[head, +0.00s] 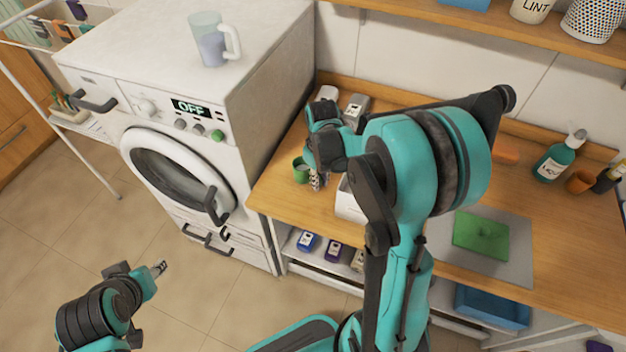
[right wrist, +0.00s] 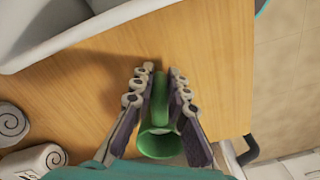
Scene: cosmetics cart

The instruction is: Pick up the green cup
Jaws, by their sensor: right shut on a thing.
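The green cup (head: 299,172) stands at the left end of the wooden counter in the head view. My right gripper (head: 317,181) is beside it, at its right. In the right wrist view the cup (right wrist: 158,146) lies between the two fingers of my right gripper (right wrist: 160,80), which are shut on its upright green part, seemingly the handle. Whether the cup touches the counter is hard to tell. My left gripper (head: 160,268) is low at the left over the floor, away from the counter. Its fingers are too small to judge.
The washing machine (head: 185,130) stands left of the counter (head: 268,192), with a clear mug (head: 208,45) on top. A white container (head: 347,205) stands right of the cup, partly behind my arm.

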